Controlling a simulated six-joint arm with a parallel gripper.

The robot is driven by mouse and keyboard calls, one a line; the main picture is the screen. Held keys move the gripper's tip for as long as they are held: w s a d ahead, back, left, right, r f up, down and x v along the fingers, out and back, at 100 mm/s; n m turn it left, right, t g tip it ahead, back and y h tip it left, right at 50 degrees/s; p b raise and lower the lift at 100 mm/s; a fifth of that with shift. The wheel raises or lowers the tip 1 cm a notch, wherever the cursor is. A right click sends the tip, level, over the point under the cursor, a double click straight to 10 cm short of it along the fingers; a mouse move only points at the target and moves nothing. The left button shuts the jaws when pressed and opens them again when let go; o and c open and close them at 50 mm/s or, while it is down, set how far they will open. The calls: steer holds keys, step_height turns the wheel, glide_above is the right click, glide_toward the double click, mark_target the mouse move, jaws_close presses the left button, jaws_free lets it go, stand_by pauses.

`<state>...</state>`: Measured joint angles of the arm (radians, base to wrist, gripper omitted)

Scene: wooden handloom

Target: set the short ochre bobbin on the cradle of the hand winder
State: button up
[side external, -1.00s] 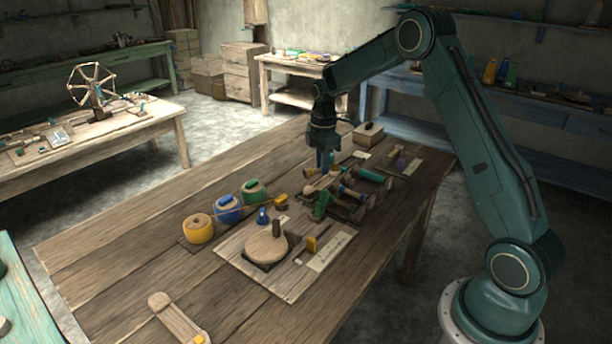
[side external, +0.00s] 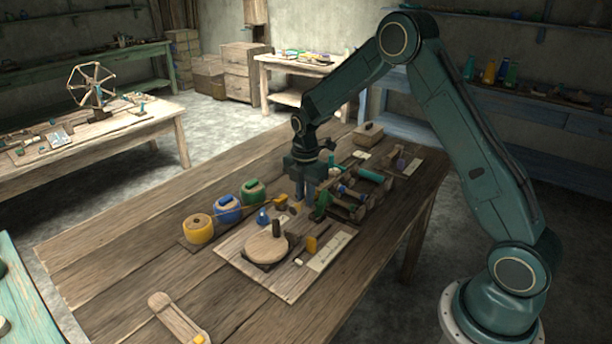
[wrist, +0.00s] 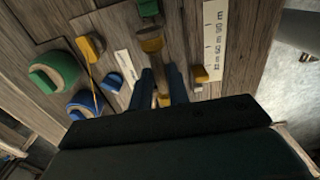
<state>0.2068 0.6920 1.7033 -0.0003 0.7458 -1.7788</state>
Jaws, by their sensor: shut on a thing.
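My gripper (side external: 303,194) is low over the far edge of the light board, beside the dark wooden frames. In the wrist view its two blue fingers (wrist: 163,88) are shut on a small ochre and pale wood piece (wrist: 163,101), which looks like the short ochre bobbin. The fingers hide much of it. In the side view only a small ochre end (side external: 296,206) shows beneath the fingers. A round wooden disc (side external: 264,248) with an upright dark peg stands on the board and may belong to the hand winder. I cannot single out the cradle.
Blue (side external: 227,209), green (side external: 254,191) and yellow (side external: 198,229) yarn balls stand left of the board. A pale ruler (side external: 329,251) lies on the board. The table's front left is mostly clear.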

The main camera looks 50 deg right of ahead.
steer(key=shift+f, duration=0.15)
steer(key=shift+f, duration=2.75)
steer(key=shift+f, duration=0.75)
steer(key=o, duration=1.3)
steer(key=shift+r, duration=0.15)
steer(key=shift+r, duration=3.4)
